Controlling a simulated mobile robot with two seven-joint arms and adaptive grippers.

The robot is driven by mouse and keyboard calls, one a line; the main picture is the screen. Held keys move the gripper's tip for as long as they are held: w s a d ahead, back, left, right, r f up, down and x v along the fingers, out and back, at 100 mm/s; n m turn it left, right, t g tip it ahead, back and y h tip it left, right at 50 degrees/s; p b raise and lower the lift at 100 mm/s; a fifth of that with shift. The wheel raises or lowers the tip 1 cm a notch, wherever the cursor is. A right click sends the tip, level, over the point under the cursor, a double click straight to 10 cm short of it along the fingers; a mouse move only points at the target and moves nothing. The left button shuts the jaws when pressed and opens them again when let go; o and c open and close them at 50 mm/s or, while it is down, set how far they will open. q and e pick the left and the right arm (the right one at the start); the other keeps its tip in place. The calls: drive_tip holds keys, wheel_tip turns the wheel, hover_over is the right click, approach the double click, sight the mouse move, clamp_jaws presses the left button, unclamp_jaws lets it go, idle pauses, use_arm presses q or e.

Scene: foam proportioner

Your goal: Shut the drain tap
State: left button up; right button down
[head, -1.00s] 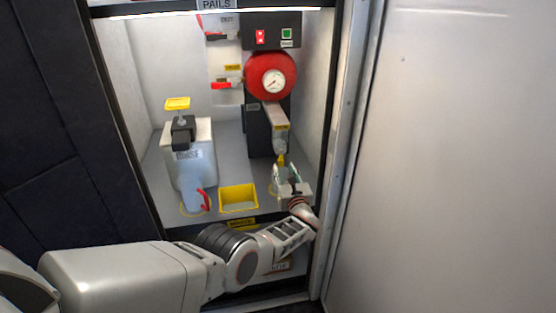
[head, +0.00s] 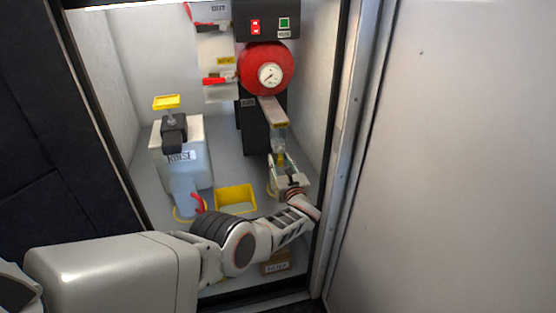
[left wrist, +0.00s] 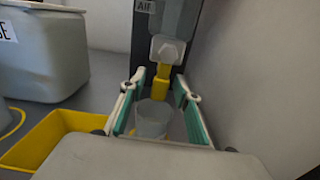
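A yellow tap (head: 281,159) hangs under a clear bowl (head: 279,138) at the lower right of the cabinet. It also shows in the left wrist view (left wrist: 162,80) below a pale fitting. My left gripper (head: 284,175) is just below and in front of the tap. In the left wrist view its green-padded fingers (left wrist: 160,100) are apart, one on each side of the tap, with visible gaps. A translucent cup (left wrist: 152,118) stands below the tap between the fingers, its lower part hidden. My right gripper is not in view.
A yellow tray (head: 235,199) and a white tank (head: 182,165) with a red lever (head: 199,204) stand to the left. A red round housing with a gauge (head: 266,70) sits above. The cabinet's right wall (head: 312,90) is close to my gripper.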

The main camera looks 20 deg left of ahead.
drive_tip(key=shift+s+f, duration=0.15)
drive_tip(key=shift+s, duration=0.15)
use_arm(q)
clamp_jaws()
drive_tip(key=shift+r, duration=0.1)
